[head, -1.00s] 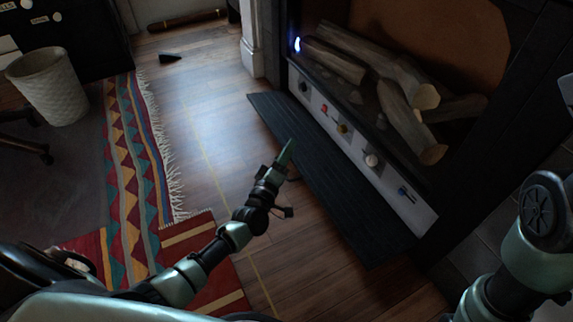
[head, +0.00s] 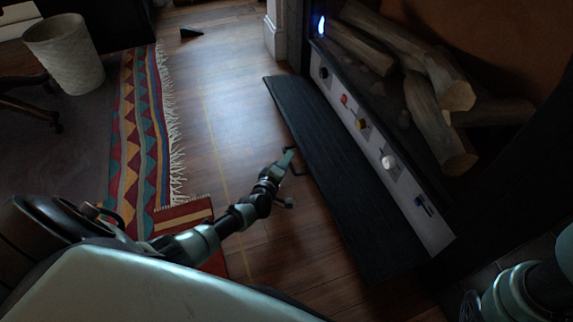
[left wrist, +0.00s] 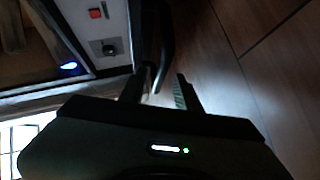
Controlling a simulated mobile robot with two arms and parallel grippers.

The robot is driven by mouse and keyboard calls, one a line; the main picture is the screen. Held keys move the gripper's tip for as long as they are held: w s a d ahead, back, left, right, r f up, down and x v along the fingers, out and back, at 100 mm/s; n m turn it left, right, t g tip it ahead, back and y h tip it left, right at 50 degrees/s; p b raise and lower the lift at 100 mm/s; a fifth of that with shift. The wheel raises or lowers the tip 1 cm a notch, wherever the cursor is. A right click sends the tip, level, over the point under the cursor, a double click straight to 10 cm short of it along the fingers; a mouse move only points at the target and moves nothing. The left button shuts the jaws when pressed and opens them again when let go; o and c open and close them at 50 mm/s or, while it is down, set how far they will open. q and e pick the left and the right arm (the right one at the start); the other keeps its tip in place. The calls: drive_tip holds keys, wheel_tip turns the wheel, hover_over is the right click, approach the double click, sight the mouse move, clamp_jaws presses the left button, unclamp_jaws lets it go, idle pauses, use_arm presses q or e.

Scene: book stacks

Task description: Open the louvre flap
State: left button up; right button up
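The louvre flap appears to be the long dark ribbed panel (head: 345,185) along the foot of the fireplace. It lies folded down and outward, and the pale control strip (head: 386,157) behind it is exposed. My left gripper (head: 291,162) is by the flap's outer long edge, on the floor side. In the left wrist view my left gripper (left wrist: 160,88) has its fingers apart. A dark curved strip (left wrist: 166,45), perhaps the flap's edge, shows just beyond them; I cannot tell if they touch it. My right gripper is out of view.
The fireplace holds several logs (head: 437,75) and a small blue flame (head: 322,25). A patterned fringed rug (head: 137,130) and a white waste basket (head: 65,55) are at left. A dark wedge (head: 190,33) lies on the floor. Bare wooden floor lies between rug and flap.

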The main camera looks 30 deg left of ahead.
use_arm(q)
drive_tip(key=shift+w, duration=0.15)
clamp_jaws()
idle(1.4)
